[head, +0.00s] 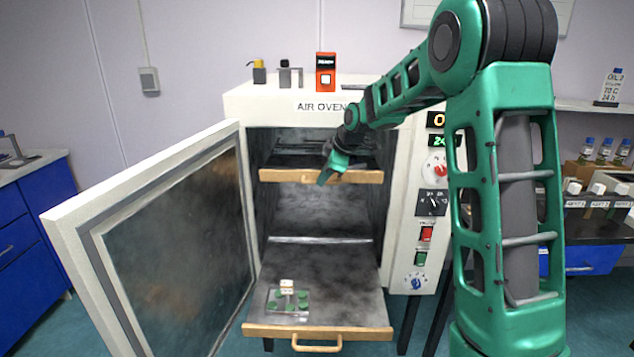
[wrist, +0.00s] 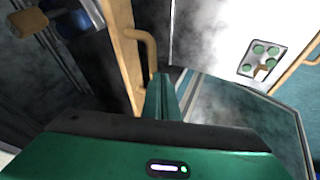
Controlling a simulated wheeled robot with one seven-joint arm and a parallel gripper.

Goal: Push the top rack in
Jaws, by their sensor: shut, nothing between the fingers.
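The air oven (head: 290,108) stands with its door (head: 165,240) swung open to the left. The top rack has a wooden front bar (head: 285,176), which lies across the oven mouth; how far out it sits is hard to tell. My gripper (head: 325,178) is at this bar, right of its middle, pointing down, and covers part of it. In the wrist view, the shut, empty fingers (wrist: 165,95) are close beside the top rack's bar (wrist: 124,50) and its handle (wrist: 150,46). I cannot tell whether they touch.
The lower rack (head: 345,280) is pulled far out below, with a plate of green discs (head: 288,298) on it. Its wooden bar (head: 320,332) faces front. The control panel (head: 430,205) is right of the opening. Small items, including an orange device (head: 326,72), stand on the oven top.

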